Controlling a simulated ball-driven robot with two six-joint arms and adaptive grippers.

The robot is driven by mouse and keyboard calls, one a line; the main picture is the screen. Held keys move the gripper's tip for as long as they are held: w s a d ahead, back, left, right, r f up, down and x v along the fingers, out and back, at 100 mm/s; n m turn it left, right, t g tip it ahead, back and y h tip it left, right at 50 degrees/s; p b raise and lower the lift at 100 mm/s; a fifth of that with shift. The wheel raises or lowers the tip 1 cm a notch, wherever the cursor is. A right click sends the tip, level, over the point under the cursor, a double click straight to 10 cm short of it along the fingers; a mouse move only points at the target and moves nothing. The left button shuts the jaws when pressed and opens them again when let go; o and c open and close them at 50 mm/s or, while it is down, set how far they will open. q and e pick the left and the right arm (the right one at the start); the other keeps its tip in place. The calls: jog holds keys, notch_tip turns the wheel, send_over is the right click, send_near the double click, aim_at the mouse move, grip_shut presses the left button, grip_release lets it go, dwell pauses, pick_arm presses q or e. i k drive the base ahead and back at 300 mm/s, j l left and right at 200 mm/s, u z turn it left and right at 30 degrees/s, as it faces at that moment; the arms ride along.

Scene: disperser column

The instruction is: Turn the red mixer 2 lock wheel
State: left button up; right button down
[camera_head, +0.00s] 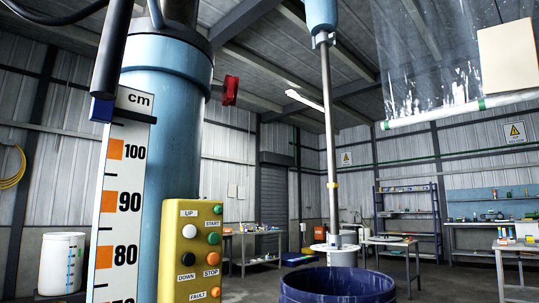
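A small red part (230,90) sticks out from the right side of the thick blue column (182,120), high up near the column's collar. It looks like the lock wheel seen nearly edge-on, but it is too small to tell its exact shape or any label. Nothing touches it. Neither of my grippers is in view.
A yellow control box (190,250) with several buttons hangs in front of the column, beside a cm scale (118,200). A mixer shaft (331,140) hangs over a dark blue drum (338,285). A clear curtain (425,60) hangs at upper right. Benches stand behind.

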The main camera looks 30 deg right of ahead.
aim_at(229, 91)
jog(key=l+u, duration=0.4)
jog(key=l, duration=1.35)
jog(key=i, duration=0.1)
